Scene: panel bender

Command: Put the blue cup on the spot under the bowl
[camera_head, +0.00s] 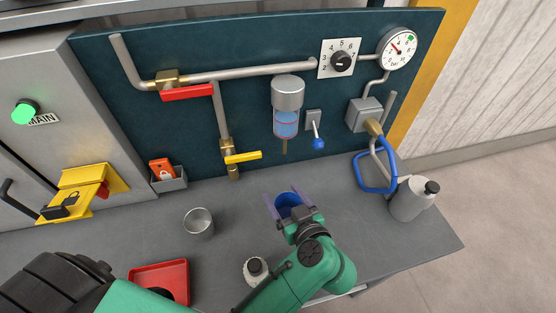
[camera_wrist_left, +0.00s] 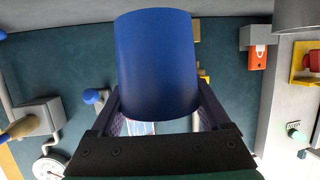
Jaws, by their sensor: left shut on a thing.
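The blue cup (camera_head: 290,200) is held by my left gripper (camera_head: 288,207), whose fingers lie on either side of it. The cup also fills the upper middle of the left wrist view (camera_wrist_left: 157,65), between the two fingers. The clear bowl (camera_head: 286,123) with blue liquid hangs under a grey cap on the dark panel, with a thin drain (camera_head: 285,147) pointing down. The cup is below the drain in the picture and appears nearer to me. I cannot tell whether it touches the bench. No marked spot shows under the bowl. My right gripper is not in view.
A grey bottle (camera_head: 412,199) and a blue hose loop (camera_head: 375,187) are at the right. A blue-tipped lever (camera_head: 318,143) sticks out beside the bowl.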

